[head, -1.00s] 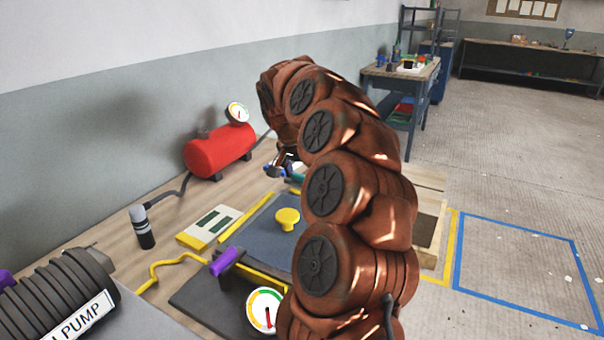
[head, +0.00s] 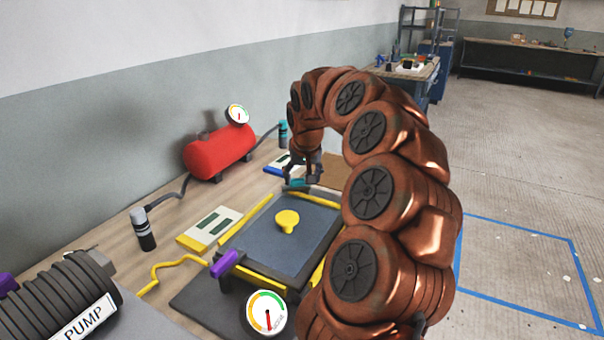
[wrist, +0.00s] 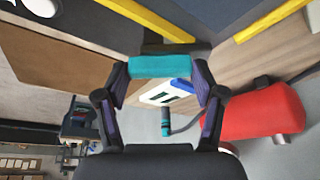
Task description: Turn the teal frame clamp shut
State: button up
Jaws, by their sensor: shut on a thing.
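The teal frame clamp (head: 295,185) sits at the far edge of the dark mould frame (head: 262,217). In the wrist view the teal handle (wrist: 160,66) lies crosswise between my fingertips, with a dark piece behind it. My gripper (head: 303,178) comes down on the clamp from above. In the wrist view my gripper (wrist: 160,75) has one finger at each end of the handle and is shut on it. The clamp's base is partly hidden in the head view. A purple clamp (head: 227,263) stands at the frame's near edge.
A yellow knob (head: 287,221) stands on the mould. A red tank (head: 217,152) with a gauge (head: 238,114) stands by the wall. A yellow-edged panel (head: 209,229) lies left of the frame. A round gauge (head: 266,313) is at the front. My arm hides the right side.

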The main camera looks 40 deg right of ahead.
jog(key=n+y+p, duration=0.1)
jog(key=n, duration=0.1)
jog(key=n+y+p, duration=0.1)
jog(key=n, duration=0.2)
jog(key=shift+s+r+n+t, duration=0.15)
jog(key=shift+n+t, duration=0.15)
jog(key=shift+t, duration=0.1)
jog(key=n+y+p, duration=0.1)
jog(key=n, duration=0.1)
jog(key=n+y+p, duration=0.1)
jog(key=n, duration=0.1)
jog(key=shift+s+d+n, duration=0.15)
jog(key=shift+n, duration=0.25)
jog(key=o, duration=1.1)
jog(key=shift+o, duration=0.2)
jog(key=v, duration=1.1)
jog(key=shift+r, duration=0.35)
jog(key=shift+s+d, duration=0.1)
jog(key=shift+d, duration=0.05)
